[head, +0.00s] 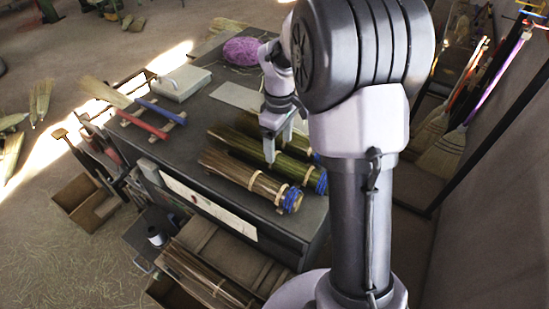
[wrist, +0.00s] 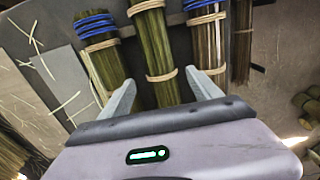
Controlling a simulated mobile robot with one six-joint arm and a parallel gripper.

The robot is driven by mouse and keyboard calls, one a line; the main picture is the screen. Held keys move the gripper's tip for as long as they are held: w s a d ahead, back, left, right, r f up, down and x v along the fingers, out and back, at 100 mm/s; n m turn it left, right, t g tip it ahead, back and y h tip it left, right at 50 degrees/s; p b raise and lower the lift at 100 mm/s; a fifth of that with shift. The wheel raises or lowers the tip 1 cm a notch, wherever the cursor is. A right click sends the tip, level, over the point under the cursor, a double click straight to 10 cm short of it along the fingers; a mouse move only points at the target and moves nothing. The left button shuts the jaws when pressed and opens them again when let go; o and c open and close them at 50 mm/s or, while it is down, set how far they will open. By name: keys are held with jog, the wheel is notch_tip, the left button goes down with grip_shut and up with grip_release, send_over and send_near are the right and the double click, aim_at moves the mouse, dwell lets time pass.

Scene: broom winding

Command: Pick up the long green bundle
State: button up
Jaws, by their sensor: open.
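The long green bundle (head: 247,150) lies on the dark workbench between two others, with a blue-corded end at right. It runs out of the top of the wrist view (wrist: 153,45), with two tan ties showing. A brown bundle (head: 238,177) lies on its near side, at right in the wrist view (wrist: 207,45). A shorter green bundle (head: 244,122) lies on its far side, at left in the wrist view (wrist: 101,55). My gripper (wrist: 162,82) is open and empty, its fingers on either side of the long green bundle's line. I cannot tell how low the fingertips are.
The neighbouring bundles leave narrow gaps. A crate of brown stalks (head: 205,275) stands below the near edge. Brooms (head: 445,150) hang at right.

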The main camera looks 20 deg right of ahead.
jog(key=f, duration=0.7)
jog(key=shift+w+a+f, duration=0.1)
jog(key=shift+w+a, duration=0.15)
jog(key=shift+w, duration=0.05)
jog(key=shift+s, duration=0.1)
jog(key=c, duration=1.5)
